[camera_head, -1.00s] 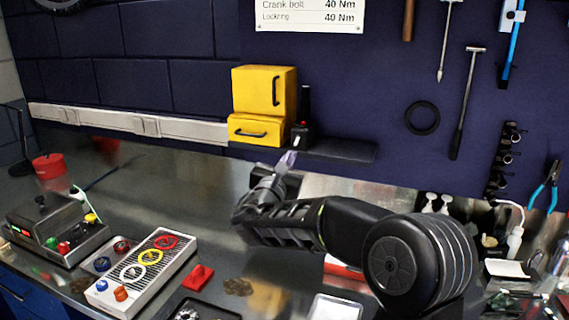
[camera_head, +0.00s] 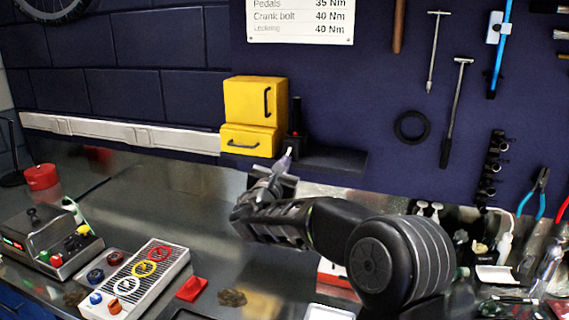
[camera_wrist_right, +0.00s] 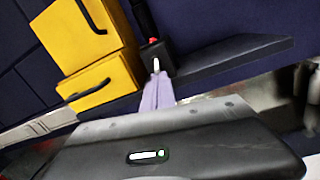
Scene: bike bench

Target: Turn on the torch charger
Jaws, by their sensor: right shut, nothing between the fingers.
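The torch charger (camera_head: 295,145) is a small black block with a red spot on it and a dark upright torch (camera_head: 297,115) standing in it. It sits on a dark wall shelf, right beside the yellow cabinets. My right gripper (camera_head: 288,153) is shut and empty, its pale fingertips at the front of the charger. In the right wrist view the charger (camera_wrist_right: 157,57) is straight ahead of the fingertips (camera_wrist_right: 156,72), which overlap its lower front. I cannot tell whether they touch it. My left gripper is not in view.
Yellow cabinets (camera_head: 252,100) stand left of the charger, and the dark shelf (camera_head: 335,160) runs clear to its right. On the metal bench below are a control box with colored rings (camera_head: 138,280), a grey device (camera_head: 45,240) and a red block (camera_head: 192,289). Tools hang on the wall.

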